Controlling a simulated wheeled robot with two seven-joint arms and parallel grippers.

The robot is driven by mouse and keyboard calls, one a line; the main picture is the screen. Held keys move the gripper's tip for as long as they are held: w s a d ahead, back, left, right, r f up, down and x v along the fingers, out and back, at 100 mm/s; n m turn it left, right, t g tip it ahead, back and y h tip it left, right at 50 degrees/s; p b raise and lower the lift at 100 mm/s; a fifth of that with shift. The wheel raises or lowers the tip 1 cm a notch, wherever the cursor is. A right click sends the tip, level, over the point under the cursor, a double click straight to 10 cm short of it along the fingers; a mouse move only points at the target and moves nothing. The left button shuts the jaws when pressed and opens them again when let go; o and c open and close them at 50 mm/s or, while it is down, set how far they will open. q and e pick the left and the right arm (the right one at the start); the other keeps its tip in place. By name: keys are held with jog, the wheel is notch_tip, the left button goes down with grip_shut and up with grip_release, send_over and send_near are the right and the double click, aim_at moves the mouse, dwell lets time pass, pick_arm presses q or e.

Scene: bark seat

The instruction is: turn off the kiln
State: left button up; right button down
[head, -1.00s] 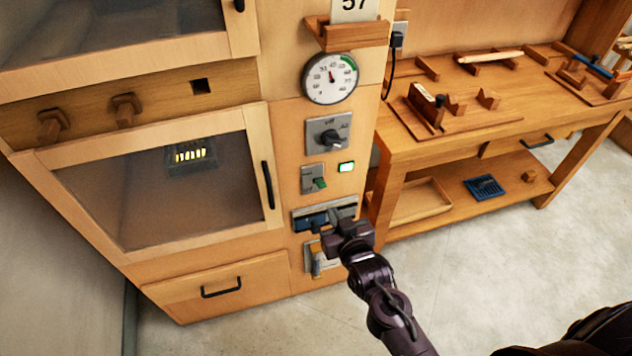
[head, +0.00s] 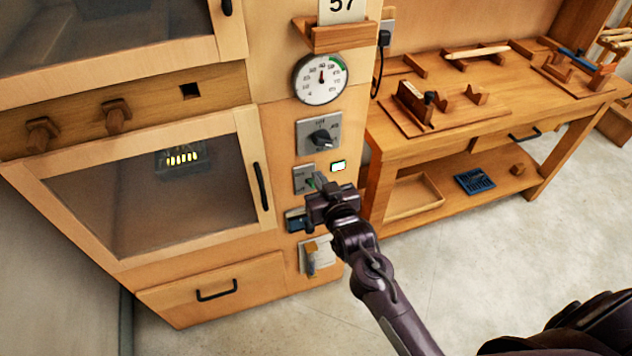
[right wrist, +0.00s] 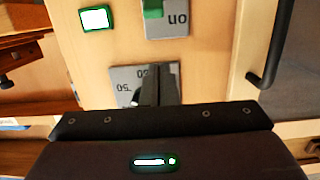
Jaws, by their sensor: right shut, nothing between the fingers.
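The kiln is a tall wooden cabinet (head: 268,120) with glazed doors and a column of controls. A small plate with a green switch (head: 303,180) sits below the dial plate. In the right wrist view, upside down, this green switch (right wrist: 153,8) shows with the word "on" beside it. A lit lamp (head: 338,166) with a green frame is next to it. The dial knob (head: 321,138) is dark on a grey plate. My right gripper (head: 319,181) is shut and empty, in front of the switch plate and partly covering it. I cannot tell whether it touches. My left gripper is out of view.
A round gauge (head: 320,78) is above the dial. A blue-fronted slot (head: 296,221) and a plate with a wooden lever (head: 311,260) are below my right gripper. A workbench (head: 400,145) with tools stands to the right. The floor in front is clear.

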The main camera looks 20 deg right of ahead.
jog(key=w, duration=0.4)
jog(key=shift+f, duration=0.2)
jog(key=f, duration=0.3)
jog(key=shift+s+p, duration=0.35)
jog(key=shift+p, duration=0.05)
jog(key=shift+s+f, duration=0.3)
jog(key=shift+f, duration=0.15)
